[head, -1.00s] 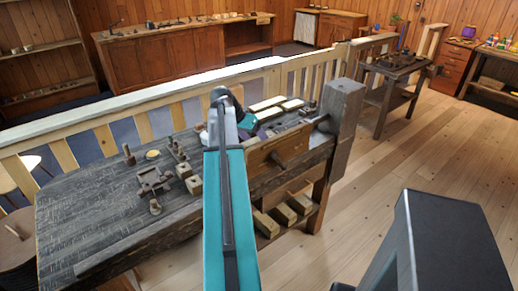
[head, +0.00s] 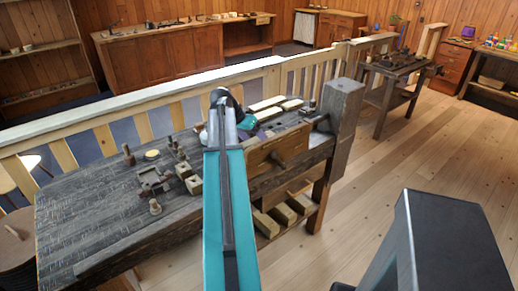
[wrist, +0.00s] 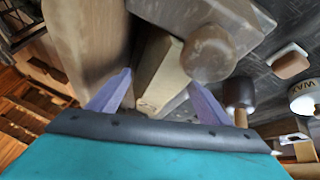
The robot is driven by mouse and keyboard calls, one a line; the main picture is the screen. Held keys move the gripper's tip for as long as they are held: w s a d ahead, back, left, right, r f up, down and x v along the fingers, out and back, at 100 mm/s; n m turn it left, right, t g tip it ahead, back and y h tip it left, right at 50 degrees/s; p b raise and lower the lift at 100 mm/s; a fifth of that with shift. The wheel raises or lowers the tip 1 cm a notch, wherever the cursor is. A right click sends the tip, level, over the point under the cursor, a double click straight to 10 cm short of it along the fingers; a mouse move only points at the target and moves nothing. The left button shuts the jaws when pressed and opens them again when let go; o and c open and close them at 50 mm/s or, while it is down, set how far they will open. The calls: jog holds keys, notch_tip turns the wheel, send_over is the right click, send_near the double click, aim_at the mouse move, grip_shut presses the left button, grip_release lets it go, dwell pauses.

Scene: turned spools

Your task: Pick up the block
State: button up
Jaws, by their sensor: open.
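In the wrist view, my gripper (wrist: 158,98) is open, with its two purple fingers spread apart. A pale wooden block (wrist: 162,68) lies lengthwise in the gap between the fingers, and I cannot tell whether either finger touches it. In the head view, my gripper (head: 258,130) is low over the right part of the dark workbench (head: 95,215), partly hidden by my teal arm. Pale blocks (head: 292,104) lie just behind it; I cannot tell which one is between the fingers.
A brown board (wrist: 85,45) and a rounded wooden knob (wrist: 208,54) are close to the fingers. Small holed blocks (head: 194,186) and turned pieces stand on the bench left of my arm. A thick post (head: 342,110) rises at the bench's right end. Several blocks (head: 284,213) lie on the shelf below.

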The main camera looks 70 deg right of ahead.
jog(key=c, duration=1.2)
jog(key=shift+r, duration=0.15)
jog(key=shift+r, duration=0.15)
jog(key=shift+d+r, duration=0.35)
jog(key=shift+d, duration=0.1)
jog(key=s+d+r+b, duration=0.1)
jog(key=d+r, duration=0.1)
jog(key=d, duration=0.2)
jog(key=s+d+r+b, duration=0.1)
jog(key=d+r, duration=0.2)
jog(key=d, duration=0.1)
jog(key=s+d+r+b, duration=0.1)
jog(key=d+r, duration=0.1)
jog(key=d, duration=0.2)
jog(key=shift+d+r, duration=0.15)
jog(key=shift+d, duration=0.25)
